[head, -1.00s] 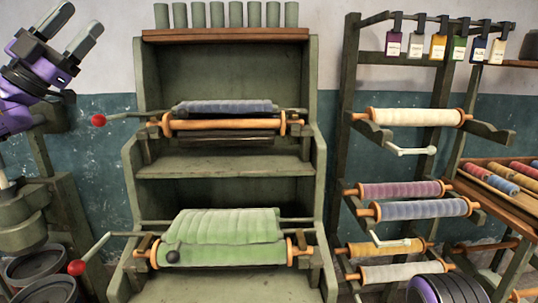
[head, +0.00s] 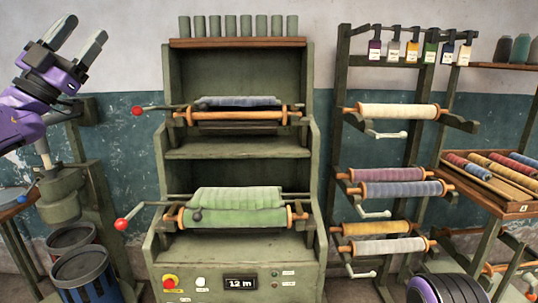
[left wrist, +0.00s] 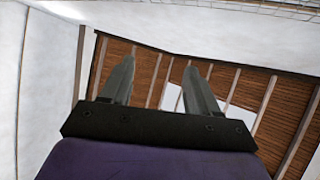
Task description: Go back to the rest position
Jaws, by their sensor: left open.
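My left gripper (head: 78,38) is raised at the upper left of the head view, in front of the wall. Its two grey fingers point up and to the right, and they are apart with nothing between them. In the left wrist view the same gripper (left wrist: 157,88) is open and empty, with a wooden ceiling and pale walls beyond it. Part of a dark wheel-like shape with purple stripes, which may be my own body, shows at the lower right of the head view. My right gripper is not in view.
A green machine (head: 240,150) stands ahead with a blue cloth roll (head: 238,102), a green cloth roll (head: 240,200) and red-knobbed levers. A rack (head: 345,100) of cloth rolls is at right, beside a spool tray (head: 500,195). Bins (head: 85,275) stand at lower left.

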